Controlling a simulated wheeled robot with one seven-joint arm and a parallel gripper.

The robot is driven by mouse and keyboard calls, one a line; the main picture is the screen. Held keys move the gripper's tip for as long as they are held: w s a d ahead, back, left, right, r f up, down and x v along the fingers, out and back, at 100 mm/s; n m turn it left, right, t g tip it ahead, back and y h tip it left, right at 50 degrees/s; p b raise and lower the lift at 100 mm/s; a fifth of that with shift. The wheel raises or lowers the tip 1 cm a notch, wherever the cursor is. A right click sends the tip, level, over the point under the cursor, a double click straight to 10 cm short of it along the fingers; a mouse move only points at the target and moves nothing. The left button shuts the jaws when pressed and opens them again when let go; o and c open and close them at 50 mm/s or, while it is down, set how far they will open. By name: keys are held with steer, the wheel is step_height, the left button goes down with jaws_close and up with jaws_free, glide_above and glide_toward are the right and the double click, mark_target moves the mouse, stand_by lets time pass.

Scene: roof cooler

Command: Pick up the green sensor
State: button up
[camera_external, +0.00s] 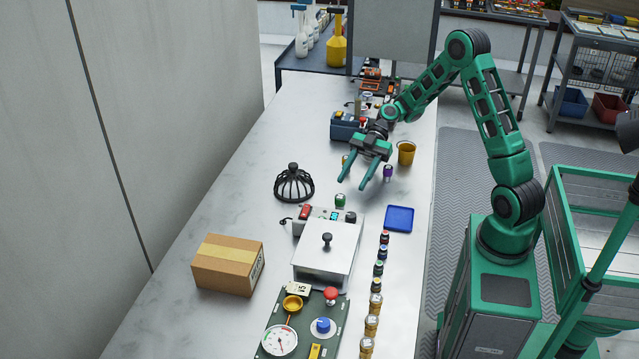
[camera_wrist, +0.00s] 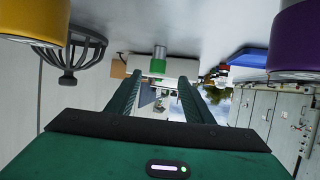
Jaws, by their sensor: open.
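The green sensor (camera_external: 340,201) is a small cylinder with a green top, standing on the table just behind the silver lidded box. In the wrist view it shows as a green and silver cylinder (camera_wrist: 159,54), ahead of the fingertips and roughly centred between them. My gripper (camera_external: 352,184) is open and empty above the table, on the far side of the sensor, with its fingers pointing toward the near end. Its two fingers also show in the wrist view (camera_wrist: 161,78), apart from the sensor.
A purple-topped cylinder (camera_external: 388,173) and a yellow one (camera_wrist: 34,18) flank my gripper closely. A black cage (camera_external: 293,185) stands left of the sensor, a blue tray (camera_external: 399,219) right. The silver box (camera_external: 325,252) and cardboard box (camera_external: 228,265) are nearer. Bare table lies left.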

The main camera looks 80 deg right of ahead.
mark_target(339, 197)
steer(key=x, duration=0.3)
steer(key=shift+a+f, duration=0.15)
steer(key=shift+w+x, duration=0.15)
steer(key=shift+x, duration=1.2)
steer(key=shift+w+x, duration=0.15)
steer(key=shift+x, duration=1.15)
steer(key=c, duration=1.1)
